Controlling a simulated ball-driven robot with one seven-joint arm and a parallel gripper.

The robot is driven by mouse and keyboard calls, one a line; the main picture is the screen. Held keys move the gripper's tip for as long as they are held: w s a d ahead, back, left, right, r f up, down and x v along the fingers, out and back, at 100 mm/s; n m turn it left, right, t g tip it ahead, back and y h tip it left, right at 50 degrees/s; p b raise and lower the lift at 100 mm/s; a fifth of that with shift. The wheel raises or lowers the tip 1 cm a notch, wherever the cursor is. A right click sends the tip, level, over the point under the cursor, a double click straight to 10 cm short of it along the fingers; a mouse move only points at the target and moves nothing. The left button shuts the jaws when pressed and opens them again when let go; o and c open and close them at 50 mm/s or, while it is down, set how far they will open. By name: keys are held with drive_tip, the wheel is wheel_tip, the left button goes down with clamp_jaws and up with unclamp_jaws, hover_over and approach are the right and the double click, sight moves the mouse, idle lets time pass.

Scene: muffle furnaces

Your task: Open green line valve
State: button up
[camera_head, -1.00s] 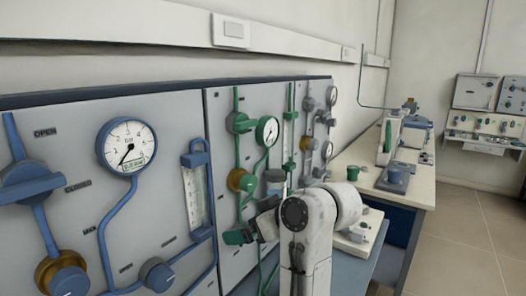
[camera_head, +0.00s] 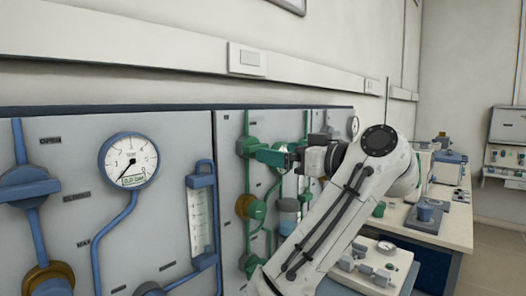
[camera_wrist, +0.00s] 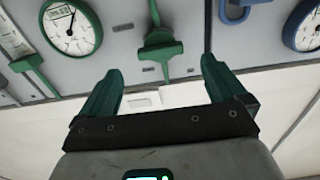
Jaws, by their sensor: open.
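The green line valve (camera_head: 247,147) sits at the upper left of the green-piped panel. In the wrist view its green handle (camera_wrist: 160,47) shows ahead of my fingers, centred in the gap between them. My gripper (camera_head: 272,156) is open and empty, with its green fingers pointing at the panel beside the valve. In the wrist view my gripper (camera_wrist: 160,72) shows both fingers apart, with the handle just beyond the tips; I see no clear contact. The green gauge (camera_wrist: 71,28) is beside the valve in the wrist view and is hidden by my gripper in the head view.
A blue-piped panel with a blue valve (camera_head: 25,188) and a blue gauge (camera_head: 128,160) is at left. A brass knob (camera_head: 245,205) and a jar (camera_head: 288,215) are below my gripper. A bench (camera_head: 440,230) with devices stands at right.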

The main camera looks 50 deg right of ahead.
sight(255, 148)
drive_tip(key=w, duration=0.6)
drive_tip(key=shift+w+a+p, duration=0.15)
drive_tip(key=shift+p, duration=0.15)
drive_tip(key=c, duration=1.1)
drive_tip(key=shift+o, duration=0.2)
